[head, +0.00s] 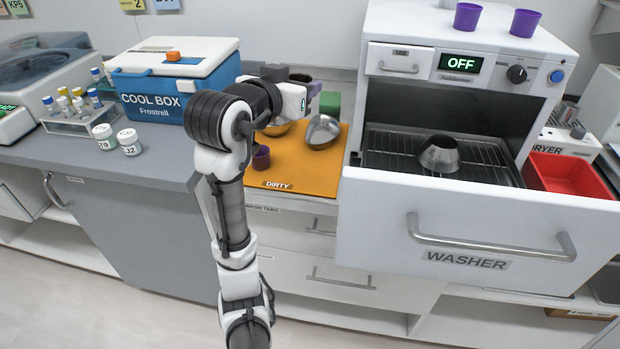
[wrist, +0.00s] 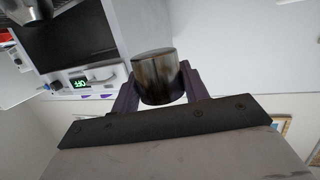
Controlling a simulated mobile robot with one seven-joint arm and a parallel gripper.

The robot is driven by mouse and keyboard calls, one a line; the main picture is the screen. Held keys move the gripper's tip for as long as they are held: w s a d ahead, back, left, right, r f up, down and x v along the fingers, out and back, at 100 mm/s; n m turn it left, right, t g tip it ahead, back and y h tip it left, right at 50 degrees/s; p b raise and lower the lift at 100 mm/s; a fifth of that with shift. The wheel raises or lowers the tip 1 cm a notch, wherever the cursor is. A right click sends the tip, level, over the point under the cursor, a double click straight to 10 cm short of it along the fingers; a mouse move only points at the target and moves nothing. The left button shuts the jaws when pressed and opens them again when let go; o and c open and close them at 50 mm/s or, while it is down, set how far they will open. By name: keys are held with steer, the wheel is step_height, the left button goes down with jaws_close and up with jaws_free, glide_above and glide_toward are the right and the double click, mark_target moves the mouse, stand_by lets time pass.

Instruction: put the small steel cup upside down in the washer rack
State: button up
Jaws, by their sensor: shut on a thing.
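My gripper (wrist: 158,90) is shut on a small steel cup (wrist: 155,70), which sits between its two dark purple fingers in the wrist view. In the head view my gripper (head: 310,92) is raised above the back of the orange DIRTY mat; the held cup is not clear there. The washer rack (head: 385,160) is pulled out in the open washer, to the right of my gripper. A flared steel vessel (head: 439,155) stands on it, narrow end up.
On the mat (head: 295,172) are a tilted steel bowl (head: 322,131), a purple cup (head: 261,157), a yellow bowl and a green block. Two purple cups (head: 467,17) stand on the washer. A cool box (head: 170,85) is left of my arm. The rack has bare room around the vessel.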

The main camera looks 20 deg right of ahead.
mark_target(300, 184)
step_height(300, 184, down, 20)
stand_by(0.6)
steer(key=shift+f, duration=0.2)
steer(key=o, duration=0.9)
steer(key=shift+o, duration=0.5)
steer(key=shift+r, duration=0.15)
steer(key=shift+r, duration=0.15)
steer(key=v, duration=1.2)
steer(key=shift+p, duration=0.35)
